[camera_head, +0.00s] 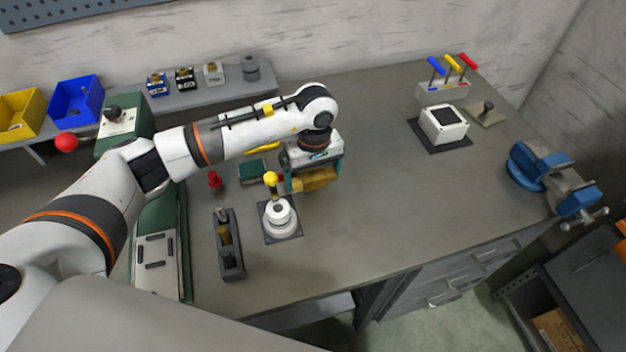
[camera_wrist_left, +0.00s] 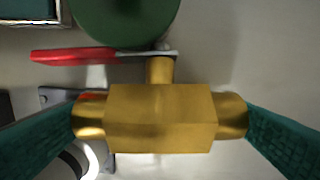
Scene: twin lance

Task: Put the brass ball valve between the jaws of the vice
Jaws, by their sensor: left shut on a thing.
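The brass ball valve (camera_head: 318,180) is held across its body between the fingertips of my left gripper (camera_head: 310,182), above the middle left of the bench. In the left wrist view the valve (camera_wrist_left: 160,118) lies crosswise between the teal fingers, one at each end. Its red lever (camera_wrist_left: 75,56) points left and its stem points up in the picture. The blue vice (camera_head: 540,168) is at the right edge of the bench, well to the right of my left gripper. The space between its jaws is hard to make out. My right gripper is not in view.
A white round fixture with a yellow knob (camera_head: 280,214) and a dark rack (camera_head: 228,245) stand near my left gripper. A white box (camera_head: 444,124) on a dark mat and a stand with coloured handles (camera_head: 441,92) are at the back right. The bench between gripper and vice is mostly clear.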

